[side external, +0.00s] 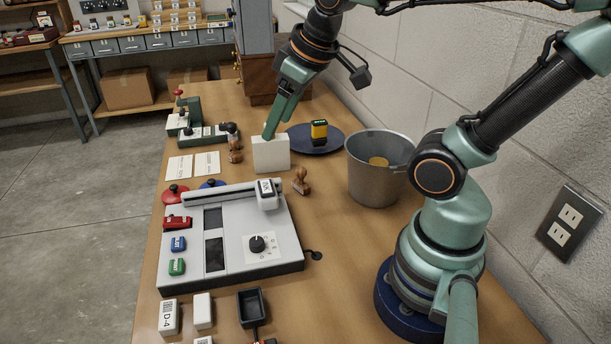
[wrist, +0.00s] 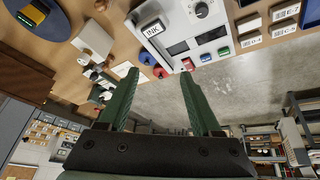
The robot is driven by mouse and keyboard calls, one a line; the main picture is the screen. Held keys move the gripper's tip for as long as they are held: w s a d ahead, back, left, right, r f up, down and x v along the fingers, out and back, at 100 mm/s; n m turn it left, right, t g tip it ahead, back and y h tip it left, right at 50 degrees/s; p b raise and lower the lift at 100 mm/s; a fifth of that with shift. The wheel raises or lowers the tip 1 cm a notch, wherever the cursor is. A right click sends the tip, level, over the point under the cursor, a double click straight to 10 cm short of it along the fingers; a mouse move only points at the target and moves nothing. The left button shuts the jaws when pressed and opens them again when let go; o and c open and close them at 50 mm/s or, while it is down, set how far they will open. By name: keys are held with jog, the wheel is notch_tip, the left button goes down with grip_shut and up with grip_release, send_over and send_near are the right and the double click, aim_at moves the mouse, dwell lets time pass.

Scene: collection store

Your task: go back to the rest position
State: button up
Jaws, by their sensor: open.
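My gripper (side external: 276,114) is over the far half of the wooden table (side external: 330,250) in the side view, its tips close to the top of a white block (side external: 271,154); whether they touch it I cannot tell. In the wrist view my gripper (wrist: 165,90) shows two green fingers spread apart with nothing between them. The white block also shows in the wrist view (wrist: 92,38), outside the fingers.
A dark blue plate (side external: 340,140) holds a yellow and black item (side external: 319,132). A metal bucket (side external: 372,180) stands right of the white block. A grey machine (side external: 230,240), wooden-handled stamps (side external: 301,181) and cards (side external: 207,162) crowd the table. A concrete wall (side external: 440,80) borders the right.

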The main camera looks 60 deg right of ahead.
jog(key=shift+s+a+f+m, duration=0.4)
jog(key=shift+s+f+m, duration=0.3)
jog(key=shift+s+f, duration=0.1)
jog(key=shift+r, duration=0.1)
dwell(0.8)
